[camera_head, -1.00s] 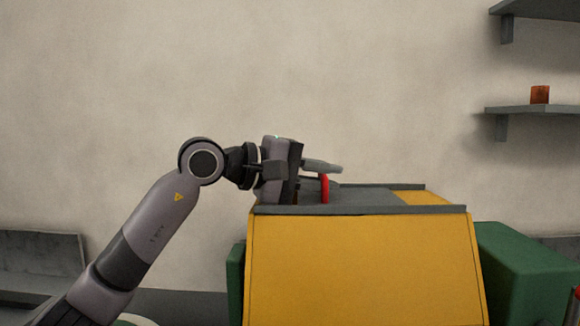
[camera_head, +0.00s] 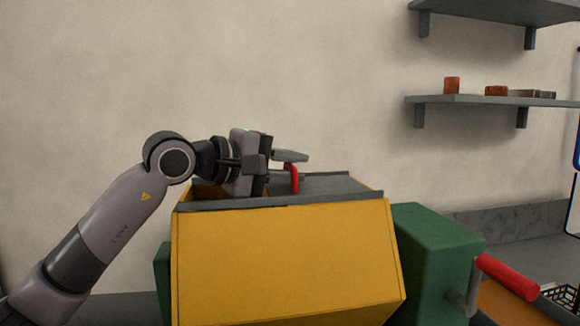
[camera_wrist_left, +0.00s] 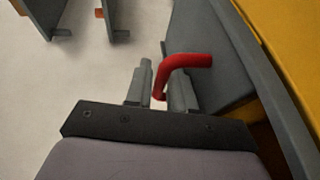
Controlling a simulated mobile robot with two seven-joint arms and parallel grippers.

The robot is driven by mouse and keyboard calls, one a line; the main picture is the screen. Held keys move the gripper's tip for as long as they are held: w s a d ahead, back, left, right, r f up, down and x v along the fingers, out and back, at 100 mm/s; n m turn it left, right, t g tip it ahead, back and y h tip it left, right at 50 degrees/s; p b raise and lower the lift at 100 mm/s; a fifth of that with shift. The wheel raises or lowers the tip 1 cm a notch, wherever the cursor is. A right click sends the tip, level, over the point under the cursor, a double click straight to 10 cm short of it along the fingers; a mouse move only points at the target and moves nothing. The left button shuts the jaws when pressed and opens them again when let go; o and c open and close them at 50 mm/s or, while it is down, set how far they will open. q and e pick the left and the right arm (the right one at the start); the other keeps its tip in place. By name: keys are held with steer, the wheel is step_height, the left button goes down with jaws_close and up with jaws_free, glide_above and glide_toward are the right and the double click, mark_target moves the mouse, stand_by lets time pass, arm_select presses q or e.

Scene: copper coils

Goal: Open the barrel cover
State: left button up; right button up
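The yellow barrel (camera_head: 285,260) has a grey cover (camera_head: 325,185) on its top, and the cover carries a red handle (camera_head: 294,178). In the head view an opening (camera_head: 203,190) shows at the left of the barrel's top, and the cover lies towards the right. My left gripper (camera_head: 289,158) is at the handle. In the left wrist view the red handle (camera_wrist_left: 188,62) bends between the two fingers of my left gripper (camera_wrist_left: 160,78), which look shut on it. The far side of the handle is partly hidden. My right gripper is not in view.
A green housing (camera_head: 430,245) stands at the barrel's right, with a red crank grip (camera_head: 508,277) sticking out in front. Wall shelves (camera_head: 490,100) at the upper right hold small copper-coloured pieces (camera_head: 452,85).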

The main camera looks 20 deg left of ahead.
arm_select(q)
steer(key=b+v, duration=0.2)
steer(key=v, duration=0.4)
steer(key=shift+s+a, duration=0.2)
steer(key=shift+s+a+r, duration=0.1)
steer(key=shift+s+a, duration=0.05)
steer(key=shift+s, duration=0.05)
